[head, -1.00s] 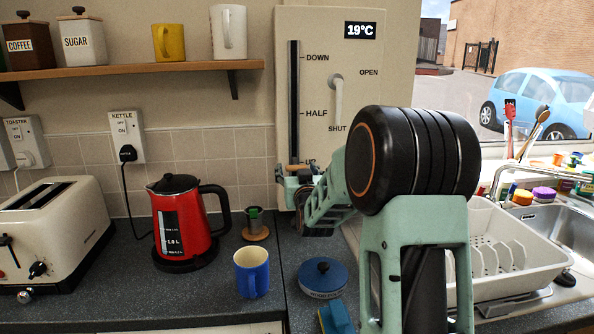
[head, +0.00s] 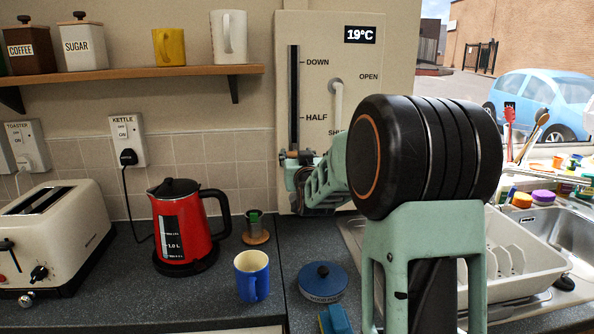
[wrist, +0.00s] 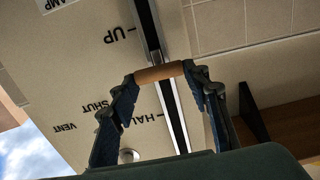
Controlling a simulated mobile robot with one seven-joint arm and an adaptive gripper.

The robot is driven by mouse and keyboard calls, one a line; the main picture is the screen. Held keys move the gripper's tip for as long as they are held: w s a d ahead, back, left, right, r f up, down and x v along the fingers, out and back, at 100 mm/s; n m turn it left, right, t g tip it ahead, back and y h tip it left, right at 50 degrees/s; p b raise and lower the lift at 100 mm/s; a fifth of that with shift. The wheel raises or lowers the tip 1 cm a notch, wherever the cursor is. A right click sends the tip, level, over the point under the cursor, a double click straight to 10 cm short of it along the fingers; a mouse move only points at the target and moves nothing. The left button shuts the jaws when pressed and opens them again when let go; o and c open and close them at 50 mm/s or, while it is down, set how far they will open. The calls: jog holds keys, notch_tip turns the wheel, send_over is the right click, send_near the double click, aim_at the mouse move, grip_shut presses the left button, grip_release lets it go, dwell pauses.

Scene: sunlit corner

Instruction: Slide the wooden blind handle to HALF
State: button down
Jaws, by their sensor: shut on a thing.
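The wooden blind handle (wrist: 158,73) is a short light-brown bar across the dark vertical slot (head: 294,85) of the cream panel (head: 390,105). My gripper (head: 298,158) is shut on it, with one finger at each end in the wrist view. The handle sits in the lower part of the slot, between the UP label (wrist: 123,34) and the HALF label (wrist: 146,119). In the head view, HALF (head: 317,118) is above my gripper and DOWN (head: 317,62) is near the slot's top. UP is hidden there behind my gripper.
A pale lever (head: 336,98) on the panel stands right of the slot, with OPEN and SHUT labels. A red kettle (head: 180,235), blue mug (head: 252,275) and round blue-lidded tin (head: 322,282) stand on the counter below. A white dish rack (head: 535,275) is at the right.

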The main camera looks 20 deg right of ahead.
notch_tip(320, 180, up, 9)
jog(key=p, duration=0.1)
jog(key=shift+r, duration=0.2)
jog(key=c, duration=1.1)
grip_release()
jog(key=s, duration=0.4)
jog(key=s+a, duration=0.1)
jog(key=s, duration=0.3)
jog(key=s+a, duration=0.1)
jog(key=s, duration=0.2)
jog(key=shift+s+a, duration=0.2)
jog(key=shift+s, duration=0.2)
